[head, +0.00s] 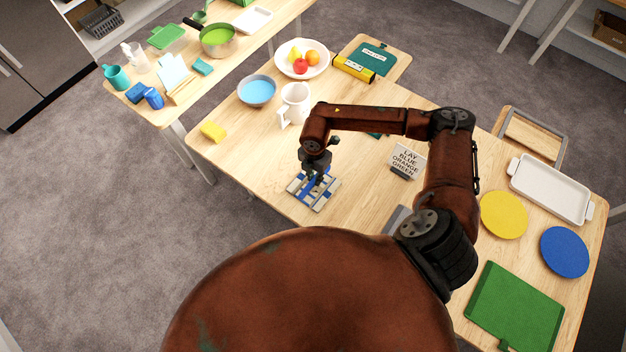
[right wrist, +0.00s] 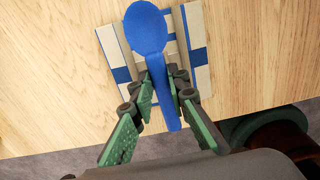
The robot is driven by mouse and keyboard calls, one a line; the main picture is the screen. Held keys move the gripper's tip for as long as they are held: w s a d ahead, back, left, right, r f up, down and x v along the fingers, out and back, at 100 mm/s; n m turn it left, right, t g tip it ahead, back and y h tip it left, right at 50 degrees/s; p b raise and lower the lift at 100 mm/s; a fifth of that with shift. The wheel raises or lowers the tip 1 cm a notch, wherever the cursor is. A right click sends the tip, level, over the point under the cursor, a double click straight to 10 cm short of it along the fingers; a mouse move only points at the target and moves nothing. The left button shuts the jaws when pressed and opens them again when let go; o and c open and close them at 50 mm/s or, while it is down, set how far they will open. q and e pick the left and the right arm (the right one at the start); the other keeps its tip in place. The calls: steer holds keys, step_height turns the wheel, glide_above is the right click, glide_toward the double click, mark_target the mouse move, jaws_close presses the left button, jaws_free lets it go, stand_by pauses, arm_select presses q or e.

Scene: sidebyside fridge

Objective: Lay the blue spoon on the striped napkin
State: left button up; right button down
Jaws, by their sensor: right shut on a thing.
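The blue spoon (right wrist: 148,32) shows in the right wrist view, its bowl at the top and its handle running down between my right gripper's fingers. My right gripper (right wrist: 166,98) is shut on the handle. The blue and cream striped napkin (right wrist: 200,58) is behind the spoon on the wooden table; I cannot tell whether they touch. In the head view the napkin (head: 299,187) lies near the table's front edge. My right gripper (head: 314,178) points down over it and hides most of the spoon. My left gripper is not in view.
A sign (head: 407,161) reading "LAY BLUE ORANGE GREEN" stands right of the napkin. A white mug (head: 297,100), a blue bowl (head: 257,91) and a yellow sponge (head: 213,131) are farther back. Bare table lies left of the napkin.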

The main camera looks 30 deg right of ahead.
steer(key=shift+f, duration=0.95)
steer(key=shift+f, duration=0.4)
steer(key=shift+f, duration=0.15)
steer(key=c, duration=1.8)
jaws_free()
steer(key=shift+c, duration=0.2)
